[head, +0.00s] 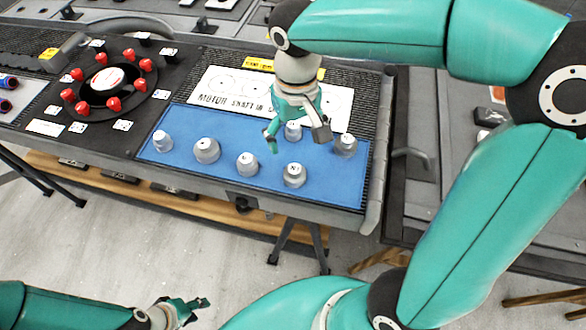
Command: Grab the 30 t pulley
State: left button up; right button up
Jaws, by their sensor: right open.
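Several grey pulleys stand on a blue mat (215,122) on the bench. They include one at the far left (162,141), a wide one (206,151), a front middle one (247,165), a front right one (294,176) and a far right one (346,145). Their top markings are too small to read, so I cannot tell which is the 30 t pulley. My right gripper (297,140) is open, pointing down over the mat, with a back pulley (293,131) showing between its fingers. I cannot tell whether they touch. My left gripper (198,309) is low at bottom left, away from the bench; its jaw state is unclear.
A white sheet marked "MOTOR SHAFT" (222,102) lies behind the mat. A round black fixture with red knobs (112,85) stands to the left. The bench's right edge (375,190) is close to the far right pulley. Open floor (120,235) lies in front.

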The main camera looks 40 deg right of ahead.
aim_at(295, 168)
notch_tip(295, 168, down, 8)
jog(key=shift+d+f, duration=0.15)
jog(key=shift+w+f, duration=0.2)
jog(key=shift+f, duration=2.45)
jog(key=shift+c, duration=0.3)
jog(key=c, duration=1.3)
jog(key=shift+o, duration=0.2)
jog(key=shift+r, duration=0.1)
